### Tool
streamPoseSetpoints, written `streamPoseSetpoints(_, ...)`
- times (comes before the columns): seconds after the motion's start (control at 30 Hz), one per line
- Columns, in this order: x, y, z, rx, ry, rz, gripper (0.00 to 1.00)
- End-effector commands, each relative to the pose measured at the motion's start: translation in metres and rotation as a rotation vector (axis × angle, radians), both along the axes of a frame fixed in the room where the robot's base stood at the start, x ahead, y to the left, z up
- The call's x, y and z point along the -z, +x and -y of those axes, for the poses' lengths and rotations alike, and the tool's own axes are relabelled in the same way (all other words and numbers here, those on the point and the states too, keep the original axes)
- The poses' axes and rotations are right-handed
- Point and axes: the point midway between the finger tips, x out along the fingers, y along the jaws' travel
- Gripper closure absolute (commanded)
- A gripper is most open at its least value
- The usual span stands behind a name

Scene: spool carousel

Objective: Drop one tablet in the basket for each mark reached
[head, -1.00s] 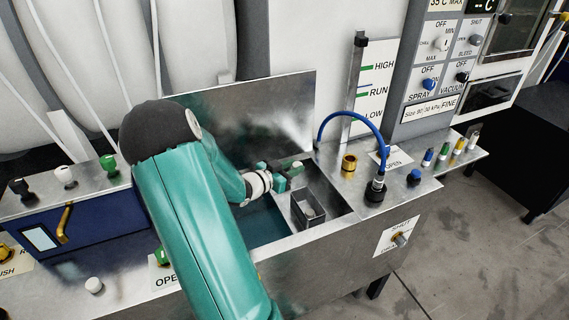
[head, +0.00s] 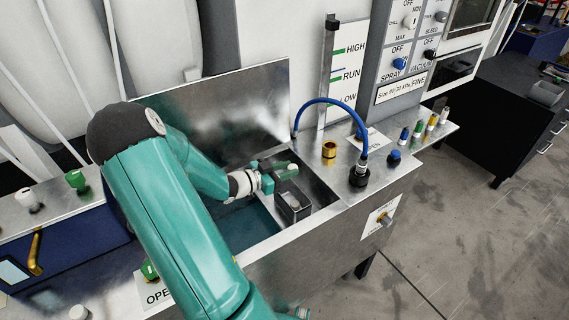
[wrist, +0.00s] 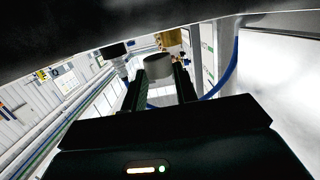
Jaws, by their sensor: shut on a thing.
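The level gauge (head: 328,75) stands behind the trough, with a card (head: 347,72) marked HIGH, RUN and LOW in green. The liquid level against these marks is not clear.
A brass fitting (head: 329,149), a black fitting (head: 359,176) with a blue hose (head: 352,107), and a blue knob (head: 394,157) stand on the ledge right of the trough. A raised metal lid (head: 215,105) stands behind it. Open floor lies to the right.

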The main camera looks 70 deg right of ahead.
Motion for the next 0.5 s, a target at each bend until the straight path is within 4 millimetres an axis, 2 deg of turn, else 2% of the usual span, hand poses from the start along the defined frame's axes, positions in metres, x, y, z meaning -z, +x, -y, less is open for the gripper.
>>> streamPoseSetpoints(0.1, 0.016, 0.001, 0.0, -0.003, 0.002, -0.003, 0.93)
streamPoseSetpoints(0.23, 0.028, 0.001, 0.0, 0.0, 0.001, -0.001, 0.93)
streamPoseSetpoints(0.5, 0.036, 0.002, 0.001, 0.001, 0.0, 0.0, 0.93)
